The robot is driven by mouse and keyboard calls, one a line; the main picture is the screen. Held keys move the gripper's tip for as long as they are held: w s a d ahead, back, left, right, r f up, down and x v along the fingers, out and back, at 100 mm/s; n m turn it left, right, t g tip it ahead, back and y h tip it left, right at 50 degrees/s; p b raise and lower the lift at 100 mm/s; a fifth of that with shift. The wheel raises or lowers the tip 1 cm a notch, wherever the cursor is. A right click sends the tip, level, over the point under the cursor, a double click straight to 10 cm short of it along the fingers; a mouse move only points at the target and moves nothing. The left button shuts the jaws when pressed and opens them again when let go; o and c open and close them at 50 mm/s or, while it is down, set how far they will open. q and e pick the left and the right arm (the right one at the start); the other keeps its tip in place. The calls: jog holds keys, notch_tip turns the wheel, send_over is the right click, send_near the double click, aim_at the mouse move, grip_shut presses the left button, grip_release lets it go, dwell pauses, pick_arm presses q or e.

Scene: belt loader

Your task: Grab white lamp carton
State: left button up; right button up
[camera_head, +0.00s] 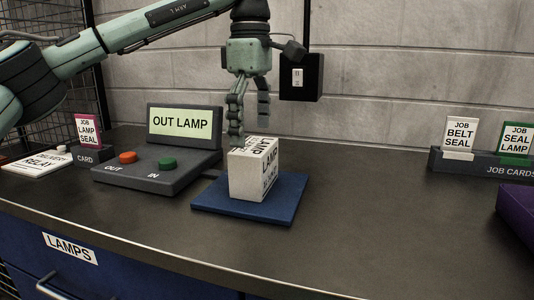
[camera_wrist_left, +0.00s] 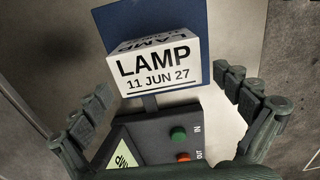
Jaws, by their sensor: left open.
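The white lamp carton (camera_head: 254,170) stands upright on a blue square pad (camera_head: 285,207) near the middle of the dark bench. Its label reads LAMP and 11 JUN 27 in the left wrist view (camera_wrist_left: 158,66). My left gripper (camera_head: 249,138) points down over the carton in the head view, with one finger overlapping the carton's top edge. In the left wrist view the fingers (camera_wrist_left: 165,98) are spread wide on either side, open and empty, with the carton ahead between them. I cannot tell whether a finger touches it. My right gripper is not in view.
A control box (camera_head: 160,165) with a screen reading OUT LAMP and red and green buttons stands left of the pad. A card holder (camera_head: 95,156) is farther left. A job cards rack (camera_head: 480,162) stands at right. The bench between pad and rack is clear.

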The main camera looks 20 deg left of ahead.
aim_at(255, 169)
pick_arm(q)
jog(key=shift+w, duration=0.2)
jog(key=shift+w+f, duration=0.1)
jog(key=shift+f, duration=0.1)
jog(key=shift+d+f, duration=0.15)
jog(key=shift+f, duration=3.45)
